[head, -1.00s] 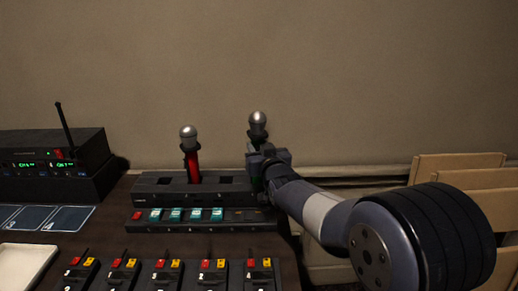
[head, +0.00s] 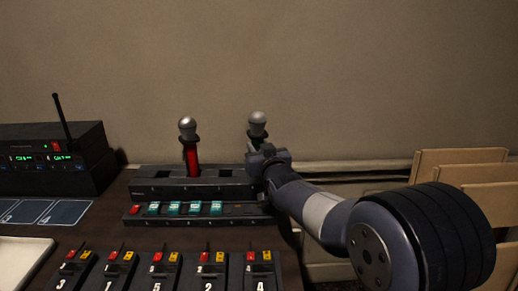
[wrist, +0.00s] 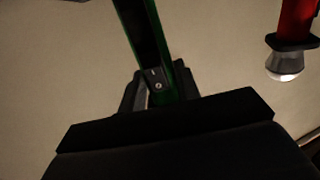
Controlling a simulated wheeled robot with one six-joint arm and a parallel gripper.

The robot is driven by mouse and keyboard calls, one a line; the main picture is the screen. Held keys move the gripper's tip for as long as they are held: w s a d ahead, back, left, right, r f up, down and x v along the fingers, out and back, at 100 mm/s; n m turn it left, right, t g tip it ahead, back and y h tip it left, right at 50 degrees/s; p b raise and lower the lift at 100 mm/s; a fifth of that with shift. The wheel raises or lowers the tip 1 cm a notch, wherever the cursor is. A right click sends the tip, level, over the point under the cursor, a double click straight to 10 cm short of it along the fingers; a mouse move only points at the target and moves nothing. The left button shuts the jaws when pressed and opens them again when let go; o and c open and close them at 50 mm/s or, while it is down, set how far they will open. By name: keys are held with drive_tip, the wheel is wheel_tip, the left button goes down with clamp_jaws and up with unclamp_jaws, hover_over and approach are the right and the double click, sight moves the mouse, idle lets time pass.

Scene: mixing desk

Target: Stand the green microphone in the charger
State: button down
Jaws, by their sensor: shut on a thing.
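The green microphone (head: 258,124) is upright, its silver head up, at the right end of the charger (head: 160,191). My gripper (head: 264,158) is shut on its body. The head stands slightly higher than that of the red microphone (head: 191,155). My gripper hides the lower part, so I cannot tell whether its foot is in the charger's right slot. In the wrist view the green microphone's dark, green-edged body (wrist: 144,28) runs up from the jaws, its far end out of frame. The charger is a long black block with slots.
A strip with lit teal screens (head: 174,208) lies in front, then a row of numbered packs (head: 165,272). A black receiver (head: 50,150) is at left, a pale tray (head: 22,258) at front left, wooden chairs (head: 460,165) at right.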

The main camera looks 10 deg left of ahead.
drive_tip(key=shift+f+b, duration=0.45)
drive_tip(key=shift+f, duration=0.05)
idle(0.4)
drive_tip(key=shift+c, duration=1.8)
unclamp_jaws()
drive_tip(key=r+b+v, duration=0.1)
drive_tip(key=b+v, duration=0.2)
drive_tip(key=v, duration=0.7)
idle(0.3)
drive_tip(key=shift+f+p+x, duration=0.15)
drive_tip(key=shift+p+x, duration=0.25)
drive_tip(key=shift+x, duration=1.2)
drive_tip(key=shift+f+p+x, duration=0.15)
drive_tip(key=shift+p+x, duration=0.2)
drive_tip(key=shift+x, duration=1.25)
